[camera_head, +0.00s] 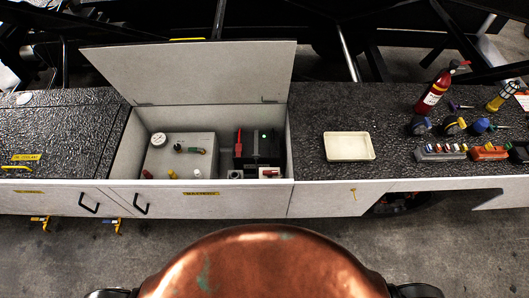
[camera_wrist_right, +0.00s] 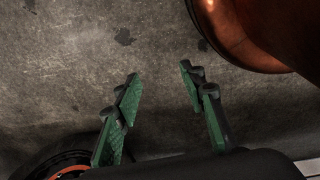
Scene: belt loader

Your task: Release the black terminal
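A black battery box (camera_head: 262,152) sits at the right end of the open compartment in the head view, with a small green light on top. A red terminal clamp (camera_head: 238,145) stands at its left side. The black terminal cannot be told apart from the dark battery at this size. My right gripper (camera_wrist_right: 161,82) shows in the right wrist view with its green-padded fingers spread apart. Nothing is between them, and bare concrete floor lies beneath. It is far from the battery. My left gripper is not in view.
The compartment (camera_head: 123,160) has its lid (camera_head: 195,72) raised behind it. A grey panel (camera_head: 180,152) with a gauge fills its left part. A cream tray (camera_head: 349,146) lies on the counter to the right. A red extinguisher (camera_head: 434,92) and several tools stand farther right.

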